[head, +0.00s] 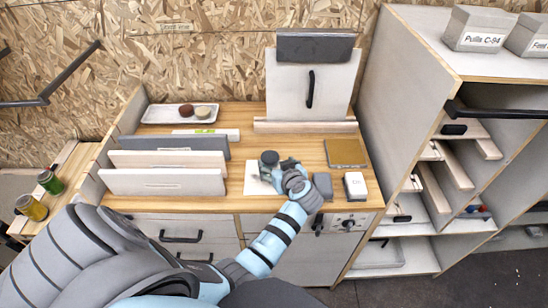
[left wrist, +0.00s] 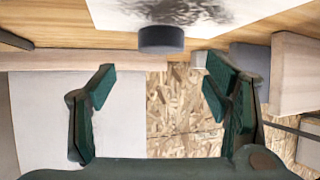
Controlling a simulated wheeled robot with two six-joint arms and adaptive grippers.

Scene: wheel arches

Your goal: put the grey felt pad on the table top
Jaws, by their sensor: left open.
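The grey felt pad (head: 268,158) seems to be the short, round, dark grey piece at the white sheet (head: 255,184) on the wooden table top (head: 300,151). In the left wrist view the pad (left wrist: 161,41) shows at the edge of the white sheet (left wrist: 115,14), ahead of the fingertips. My left gripper (head: 282,168) is just right of the pad in the head view. Its fingers (left wrist: 160,84) are spread wide, with nothing between them. I cannot tell whether a finger touches the pad. My right gripper is not in view.
Upright panels (head: 163,181) stand at left, with a tray (head: 155,114) behind. A board (head: 300,90) stands at the back. A mustard pad (head: 346,153), a grey block (head: 323,185) and a white box (head: 355,186) lie right. A shelf unit (head: 400,80) bounds the right side.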

